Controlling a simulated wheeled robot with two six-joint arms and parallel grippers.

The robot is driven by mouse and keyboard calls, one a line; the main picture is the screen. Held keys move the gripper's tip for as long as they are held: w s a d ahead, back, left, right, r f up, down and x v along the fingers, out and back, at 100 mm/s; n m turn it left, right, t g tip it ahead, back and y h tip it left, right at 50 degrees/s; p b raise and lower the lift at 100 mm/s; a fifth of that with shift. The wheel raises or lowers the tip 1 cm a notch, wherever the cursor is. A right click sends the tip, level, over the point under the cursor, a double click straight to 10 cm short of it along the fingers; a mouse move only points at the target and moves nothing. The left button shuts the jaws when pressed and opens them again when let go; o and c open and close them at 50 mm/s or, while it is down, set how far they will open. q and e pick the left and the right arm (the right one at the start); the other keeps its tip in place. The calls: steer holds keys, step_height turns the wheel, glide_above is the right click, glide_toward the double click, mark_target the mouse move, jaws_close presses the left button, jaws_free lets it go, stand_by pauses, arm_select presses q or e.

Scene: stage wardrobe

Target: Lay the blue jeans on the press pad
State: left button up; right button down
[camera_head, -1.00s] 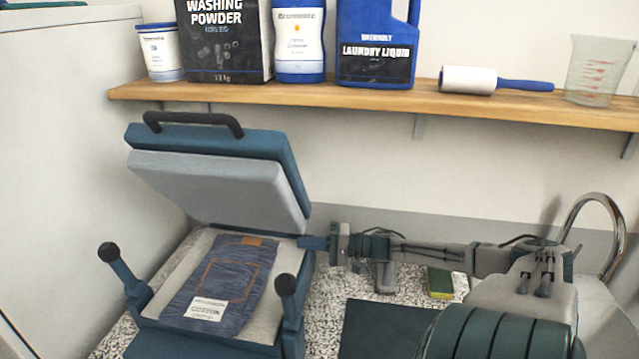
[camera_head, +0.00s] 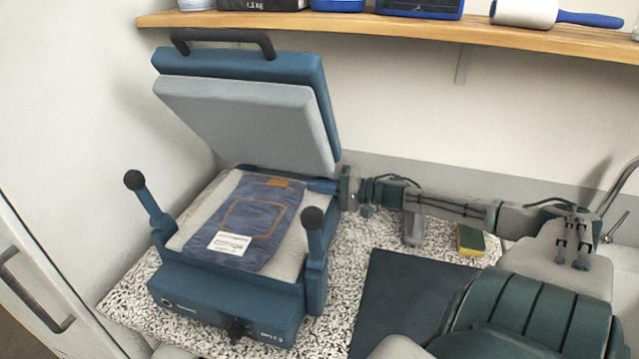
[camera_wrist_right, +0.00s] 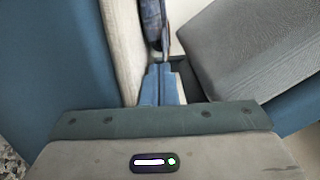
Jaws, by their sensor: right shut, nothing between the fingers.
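The folded blue jeans (camera_head: 257,218), with a brown patch and a white label, lie flat on the pale press pad (camera_head: 203,215) in the head view. The pad shows bare on both sides of them. My right gripper (camera_head: 320,186) is shut and empty beside the jeans' far right edge; I cannot tell whether it touches them. In the right wrist view its blue fingers (camera_wrist_right: 161,86) are together, with the pad (camera_wrist_right: 126,45) and an edge of the jeans (camera_wrist_right: 153,20) just ahead. My left gripper is not in view.
The press lid (camera_head: 245,110) stands open above the pad. Two black-knobbed levers (camera_head: 141,195) (camera_head: 315,235) rise at the press's front corners. A sponge (camera_head: 470,240) and a dark mat (camera_head: 400,290) lie to the right. A wooden shelf (camera_head: 400,27) runs above.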

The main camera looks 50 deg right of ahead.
steer(key=shift+s+a+p, duration=0.15)
steer(key=shift+s+a, duration=0.05)
steer(key=shift+a, duration=0.35)
steer(key=shift+s+a+p, duration=0.15)
steer(key=shift+s+a, duration=0.05)
steer(key=shift+a, duration=0.35)
steer(key=shift+d, duration=0.1)
